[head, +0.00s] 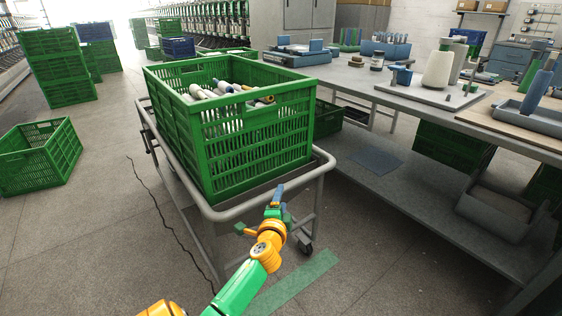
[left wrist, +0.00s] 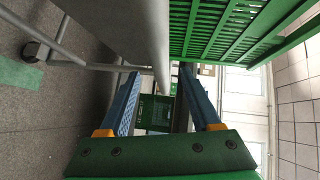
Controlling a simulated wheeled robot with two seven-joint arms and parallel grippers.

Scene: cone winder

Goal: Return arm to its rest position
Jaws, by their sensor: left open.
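My left arm reaches up from the bottom of the head view. Its left gripper (head: 276,200) is at the near corner of the trolley (head: 235,211), close to the rail and below the green crate (head: 258,143). In the left wrist view the gripper's two blue fingers (left wrist: 158,74) stand apart with nothing held between them. The grey trolley rail (left wrist: 157,35) passes across the gap in that picture; I cannot tell if it touches a finger. The crate's slatted side (left wrist: 232,30) shows at the upper right. My right gripper is in neither view.
The crate holds several yarn-wound tubes (head: 228,88). A workbench (head: 405,92) with a cone (head: 438,70) and tools stands to the right. Stacked green crates (head: 58,68) and a single empty crate (head: 38,157) are at left. A cable (head: 160,208) lies on the open floor.

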